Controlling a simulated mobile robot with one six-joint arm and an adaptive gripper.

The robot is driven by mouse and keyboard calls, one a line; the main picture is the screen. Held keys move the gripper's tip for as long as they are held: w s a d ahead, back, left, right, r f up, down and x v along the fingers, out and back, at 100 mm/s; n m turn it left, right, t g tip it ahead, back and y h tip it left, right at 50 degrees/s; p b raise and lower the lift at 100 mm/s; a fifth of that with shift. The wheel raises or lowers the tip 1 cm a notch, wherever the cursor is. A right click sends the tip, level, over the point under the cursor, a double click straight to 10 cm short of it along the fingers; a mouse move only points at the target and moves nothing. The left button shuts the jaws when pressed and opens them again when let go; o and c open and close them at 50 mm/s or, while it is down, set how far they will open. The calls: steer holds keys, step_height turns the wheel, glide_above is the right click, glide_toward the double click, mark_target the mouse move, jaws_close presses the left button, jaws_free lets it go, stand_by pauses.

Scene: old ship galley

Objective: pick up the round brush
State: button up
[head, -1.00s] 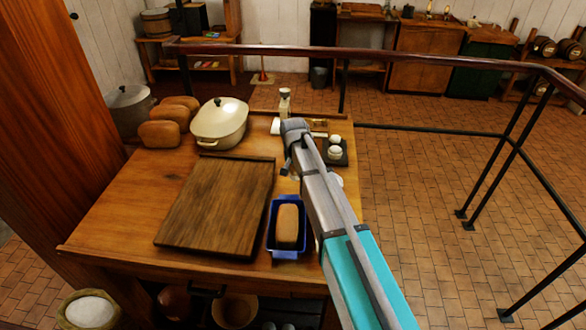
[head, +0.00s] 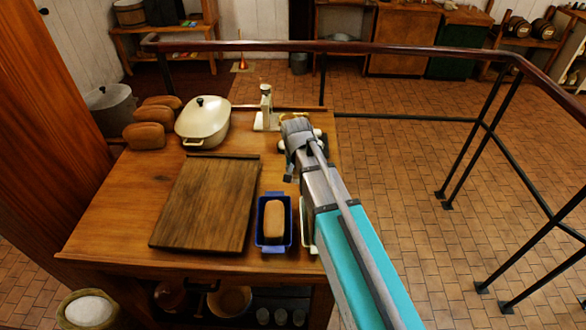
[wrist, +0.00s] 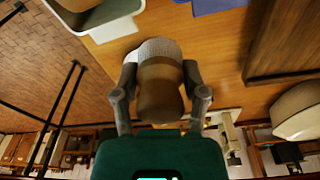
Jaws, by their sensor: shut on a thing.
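The round brush (wrist: 160,92) shows in the wrist view, with a brown rounded body and pale bristles at its far end. My gripper (wrist: 161,92) has one finger on each side of the brown body and is shut on it. The bristle end points toward the top of the wrist view, over the wooden table (wrist: 215,65). I cannot tell whether the bristles touch the table.
On the table stand a cutting board (head: 205,205), a blue tin with a loaf (head: 262,238), a cream pot (head: 203,125), loaves (head: 145,136) and a pale scale (head: 265,112). A pale tray (head: 305,230) is partly behind my arm. A railing (head: 400,48) runs behind and right.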

stand_by(0.5)
steer(key=o, duration=0.7)
steer(key=c, duration=0.5)
